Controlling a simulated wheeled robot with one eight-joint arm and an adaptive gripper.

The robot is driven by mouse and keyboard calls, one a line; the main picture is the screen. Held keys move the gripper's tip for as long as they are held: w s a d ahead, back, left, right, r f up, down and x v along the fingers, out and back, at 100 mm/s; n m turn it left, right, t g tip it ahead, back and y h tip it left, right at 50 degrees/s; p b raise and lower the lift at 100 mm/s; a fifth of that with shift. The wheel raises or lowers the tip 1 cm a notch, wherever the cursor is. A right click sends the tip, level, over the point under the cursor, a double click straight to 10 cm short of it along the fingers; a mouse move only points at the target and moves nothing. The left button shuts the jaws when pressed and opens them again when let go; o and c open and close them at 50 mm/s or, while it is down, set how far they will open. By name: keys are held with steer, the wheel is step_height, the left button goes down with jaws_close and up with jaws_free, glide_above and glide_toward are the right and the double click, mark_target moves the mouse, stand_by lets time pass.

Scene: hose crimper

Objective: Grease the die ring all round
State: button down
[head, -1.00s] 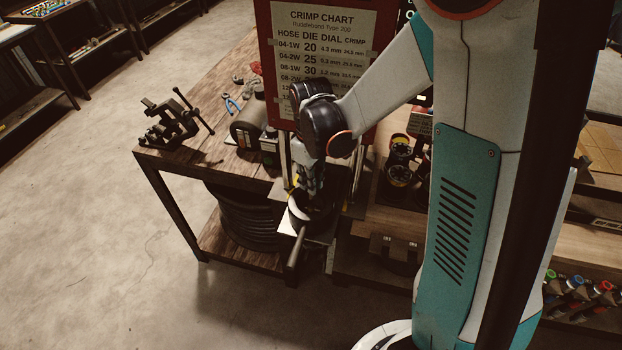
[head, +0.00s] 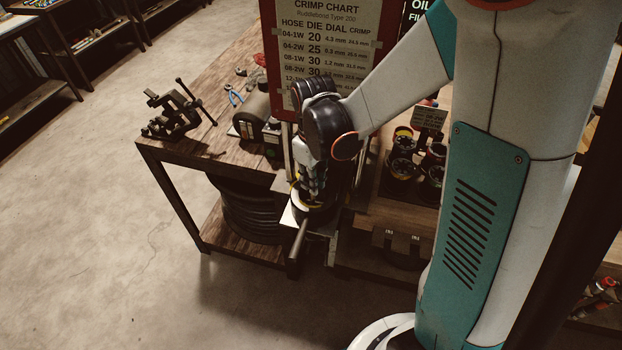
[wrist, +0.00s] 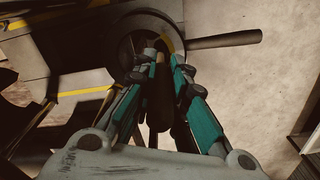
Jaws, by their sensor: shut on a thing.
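The round die ring sits in the crimper head (wrist: 126,36) at the top of the wrist view, a dark ring with a yellow patch at its right. A thick dark lever (wrist: 225,39) sticks out to the right of it. My gripper (wrist: 163,62) reaches to the ring's opening with its teal-sided fingers shut on a slim dark tool (wrist: 159,104), apparently the grease brush. The tool's far tip is hard to make out at the ring. In the head view my gripper (head: 312,183) is over the crimper; my wrist hides most of the ring there.
A crimp chart board (head: 328,50) stands just behind my wrist. A vise (head: 172,112) is on the bench's left corner (head: 160,148). Several dies (head: 402,165) sit on the right. The crimper lever (head: 297,240) juts toward the front. Open floor lies at left.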

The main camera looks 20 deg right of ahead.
steer(key=shift+s+d, duration=0.15)
steer(key=shift+d, duration=0.1)
steer(key=shift+d, duration=0.55)
steer(key=shift+w+d+b, duration=0.2)
steer(key=shift+d+b, duration=0.15)
steer(key=shift+d, duration=0.2)
